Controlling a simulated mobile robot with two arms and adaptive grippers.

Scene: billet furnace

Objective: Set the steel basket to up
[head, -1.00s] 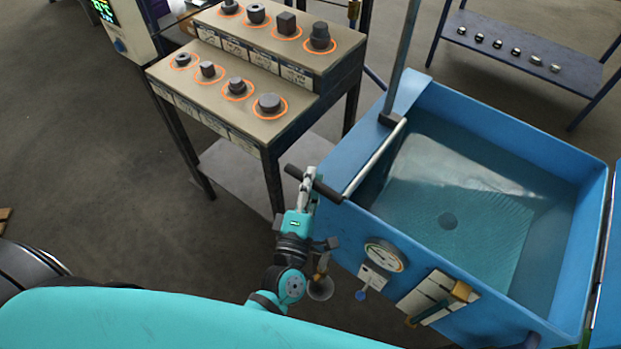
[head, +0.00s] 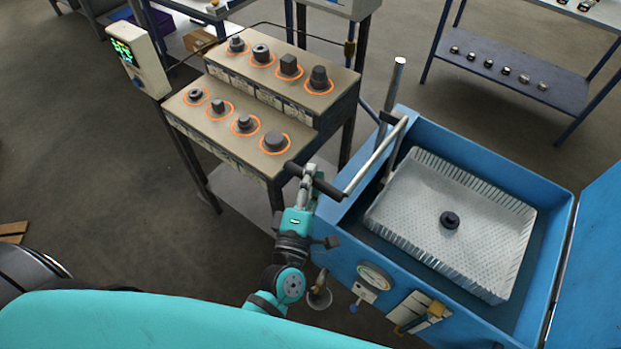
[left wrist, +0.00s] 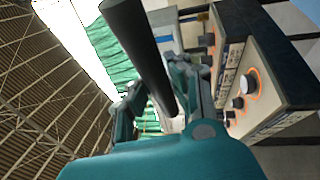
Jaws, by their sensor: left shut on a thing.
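The steel basket (head: 492,222) is a pale mesh tray inside the blue tank (head: 572,215) in the head view. Its walls and floor show clear of liquid, and it looks slightly tilted in the picture. One dark round part (head: 449,220) lies on its floor. A silver lever (head: 376,156) runs over the tank's left rim to a black handle (head: 329,188). My left gripper (head: 308,182) is shut on this handle. The handle also crosses the left wrist view (left wrist: 138,48) between the fingers. My right gripper is not in view.
A two-step stand (head: 240,160) with several dark parts on orange rings stands left of the tank. A gauge (head: 375,276) is on the tank's front. A blue shelf rack (head: 510,65) stands behind. Bare floor lies at left.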

